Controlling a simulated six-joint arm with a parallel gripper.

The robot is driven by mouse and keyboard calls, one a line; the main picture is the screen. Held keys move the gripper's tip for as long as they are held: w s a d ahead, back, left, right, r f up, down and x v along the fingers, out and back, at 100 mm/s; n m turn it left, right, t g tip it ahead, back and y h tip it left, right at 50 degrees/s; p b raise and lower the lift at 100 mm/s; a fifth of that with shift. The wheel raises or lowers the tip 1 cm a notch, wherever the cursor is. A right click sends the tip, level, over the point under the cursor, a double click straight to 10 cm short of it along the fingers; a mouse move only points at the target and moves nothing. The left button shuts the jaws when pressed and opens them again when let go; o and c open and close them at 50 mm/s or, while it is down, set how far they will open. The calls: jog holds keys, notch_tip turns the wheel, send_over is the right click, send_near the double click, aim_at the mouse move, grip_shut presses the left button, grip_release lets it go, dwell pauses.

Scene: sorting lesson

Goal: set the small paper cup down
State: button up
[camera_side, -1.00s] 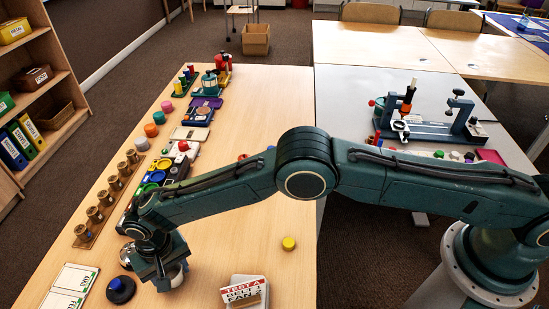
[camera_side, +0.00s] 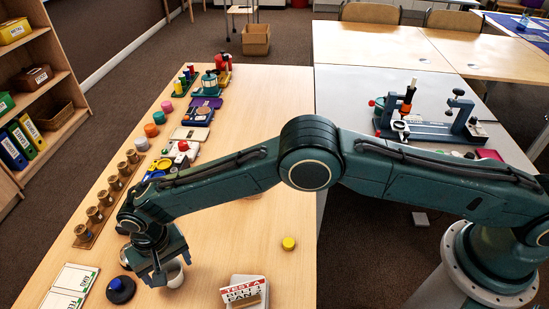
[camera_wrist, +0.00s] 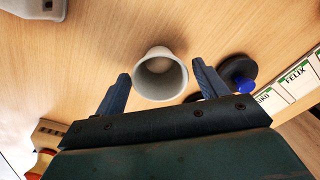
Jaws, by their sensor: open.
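The small paper cup (camera_wrist: 158,91) is pale and plain. In the wrist view I see its round mouth and hollow inside; it looks upright on the wooden table. It also shows in the side view (camera_side: 175,275), just right of my gripper (camera_side: 163,274). In the wrist view my gripper (camera_wrist: 161,71) is open, with one dark blue finger on each side of the cup. A gap shows between each finger and the cup wall. The far base of the cup is mostly hidden by its rim.
A black disc with a blue knob (camera_side: 121,290) lies left of the cup. Name cards (camera_side: 70,283) lie farther left. A white tray with a sign (camera_side: 246,291) and a yellow piece (camera_side: 289,243) are to the right. Bare table (camera_side: 225,225) lies between.

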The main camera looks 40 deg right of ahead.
notch_tip(320, 180, up, 10)
jog(key=shift+f, duration=0.15)
dwell(0.3)
jog(key=shift+d, duration=0.1)
dwell(0.3)
jog(key=w+d+r+t, duration=0.1)
jog(key=w+d+r, duration=0.2)
jog(key=d+r, duration=1.05)
jog(key=s+d+r+t+y, duration=0.1)
jog(key=s+d+r, duration=0.4)
jog(key=d+r, duration=0.7)
jog(key=s+d+r+t, duration=0.2)
jog(key=s+d+r, duration=0.2)
jog(key=s+d, duration=0.8)
jog(key=s+d+f, duration=0.2)
jog(key=s+d, duration=0.2)
jog(key=s, duration=0.2)
jog(key=s+d+f+t+h, duration=0.1)
jog(key=s+d+f, duration=0.1)
jog(key=s+d, duration=0.2)
jog(key=shift+s+t, duration=0.3)
jog(key=shift+s, duration=0.85)
